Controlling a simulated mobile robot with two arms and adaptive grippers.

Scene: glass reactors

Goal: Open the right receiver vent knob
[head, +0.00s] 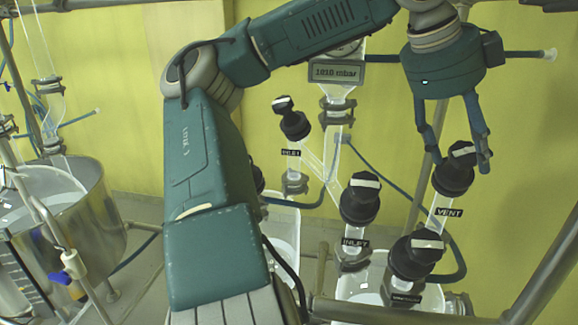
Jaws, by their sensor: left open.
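A black knob with a white bar on top, the vent knob (453,178), sits on an angled glass neck labelled VENT (449,212) at the right. My left gripper (462,164) comes down from above with its two fingers apart. In the picture its fingertips lie on either side of the vent knob's top; I cannot tell whether they touch it. The white bar lies nearly level, slightly tilted. My right gripper is not in view.
An inlet knob (360,198) and another black knob (416,256) with a hard-to-read label stand close by. A smaller inlet knob (294,122) is farther left. A pressure display (337,74) reads 1010 mbar. A steel vessel (85,235) stands at left.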

